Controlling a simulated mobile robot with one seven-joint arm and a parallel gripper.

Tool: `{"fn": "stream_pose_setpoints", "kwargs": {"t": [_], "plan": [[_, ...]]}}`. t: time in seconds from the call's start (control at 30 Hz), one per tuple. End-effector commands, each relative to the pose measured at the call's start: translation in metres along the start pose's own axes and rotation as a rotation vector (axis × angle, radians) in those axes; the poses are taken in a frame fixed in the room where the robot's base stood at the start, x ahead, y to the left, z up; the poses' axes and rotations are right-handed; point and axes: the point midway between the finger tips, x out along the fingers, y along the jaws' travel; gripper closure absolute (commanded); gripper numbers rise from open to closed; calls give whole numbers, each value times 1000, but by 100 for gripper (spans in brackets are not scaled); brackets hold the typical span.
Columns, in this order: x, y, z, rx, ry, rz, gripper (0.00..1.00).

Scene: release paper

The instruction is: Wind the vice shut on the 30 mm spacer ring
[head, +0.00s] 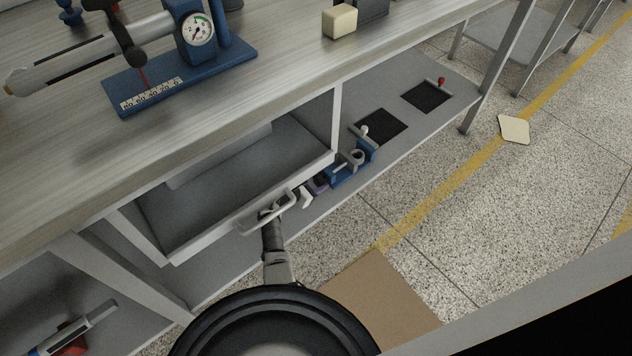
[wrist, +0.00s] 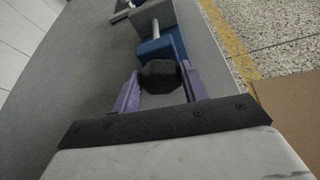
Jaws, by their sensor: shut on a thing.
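The blue vice (head: 340,177) sits on the lower shelf, right of the open drawer. A grey ring-like piece (head: 357,155), probably the spacer ring, shows at its jaws; I cannot tell whether the jaws touch it. My gripper (head: 318,184) is at the near end of the vice, partly hidden by the drawer. In the wrist view the purple fingers of my gripper (wrist: 161,88) are shut on a dark faceted knob (wrist: 160,74), one on each side. Beyond the knob the blue vice body (wrist: 153,48) and a grey rod show. The ring is not clear there.
The open drawer (head: 230,195) and its handle (head: 268,216) overhang the shelf close to my arm. Two dark square panels (head: 381,127) (head: 426,97) lie farther right on the shelf. A cardboard sheet (head: 375,305) lies on the floor, and a gauge press (head: 195,30) stands on the bench.

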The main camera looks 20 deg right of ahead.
Motion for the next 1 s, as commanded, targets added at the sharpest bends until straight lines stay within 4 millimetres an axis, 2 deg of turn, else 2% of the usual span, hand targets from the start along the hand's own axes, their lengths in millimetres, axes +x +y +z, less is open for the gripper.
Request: {"fn": "stream_pose_setpoints", "kwargs": {"t": [0.13,0.17,0.3,0.67,0.87,1.0], "plan": [[0,0,0,0,1,-1,79],[0,0,0,0,1,-1,55],[0,0,0,0,1,-1,37],[-4,0,1,-2,1,0,36],[-32,1,5,-3,2,1,36],[-62,1,6,-5,2,1,36]]}}
